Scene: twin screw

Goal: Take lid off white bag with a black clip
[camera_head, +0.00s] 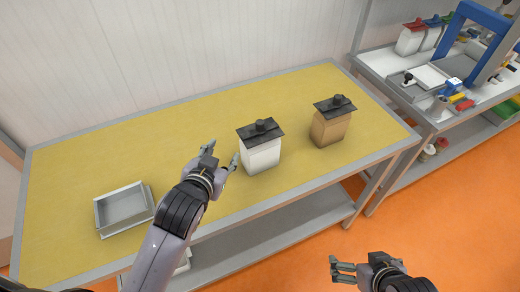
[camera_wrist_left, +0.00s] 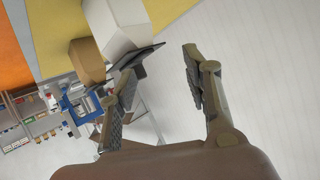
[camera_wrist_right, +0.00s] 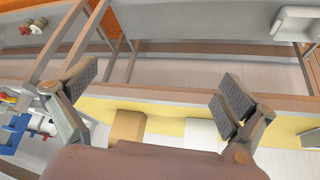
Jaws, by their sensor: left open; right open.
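The white bag (camera_head: 262,157) stands upright on the yellow table, with a black clip lid (camera_head: 260,131) on its top. A brown bag (camera_head: 331,127) with a similar black lid (camera_head: 335,106) stands to its right. My left gripper (camera_head: 222,155) is open and empty just left of the white bag. In the left wrist view the white bag (camera_wrist_left: 118,25) and its dark lid (camera_wrist_left: 140,56) show beyond the left-hand finger. My right gripper (camera_head: 334,270) is open and empty in front of the table, over the orange floor; the bags show far off in the right wrist view.
A metal tray (camera_head: 124,211) sits on the table (camera_head: 90,158) at the left. A second workbench (camera_head: 430,110) at the right holds a blue frame (camera_head: 470,30) and several small items. The table's middle and back are clear.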

